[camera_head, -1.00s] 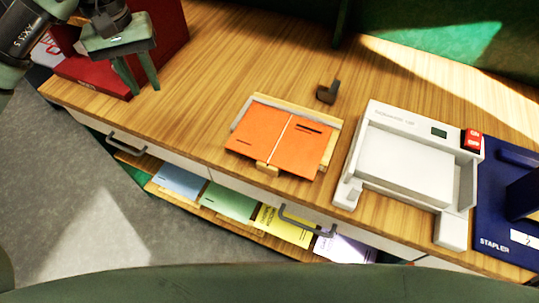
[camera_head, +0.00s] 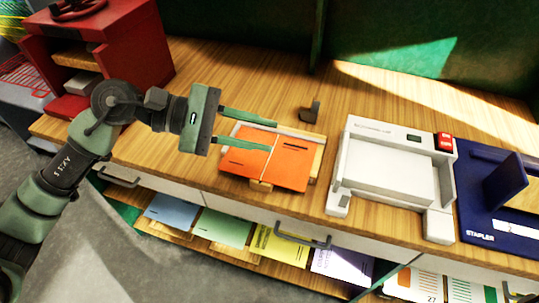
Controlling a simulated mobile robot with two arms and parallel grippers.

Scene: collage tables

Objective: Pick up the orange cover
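The orange cover (camera_head: 262,163) lies flat on a small wooden stand on the table, with a pale line across its middle and a dark line of print on its right part. My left gripper (camera_head: 272,135) comes in from the left with its two fingers spread. The fingers reach over the far left part of the cover. Nothing shows between the fingers, and I cannot tell their height above the cover. My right gripper is not in view.
A white machine (camera_head: 392,180) and a blue stapler unit (camera_head: 490,226) stand to the right. A small dark block (camera_head: 310,112) is behind the cover. A red cabinet (camera_head: 150,50) is at the back left. Coloured booklets, including a green one (camera_head: 222,227), lie on a shelf below.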

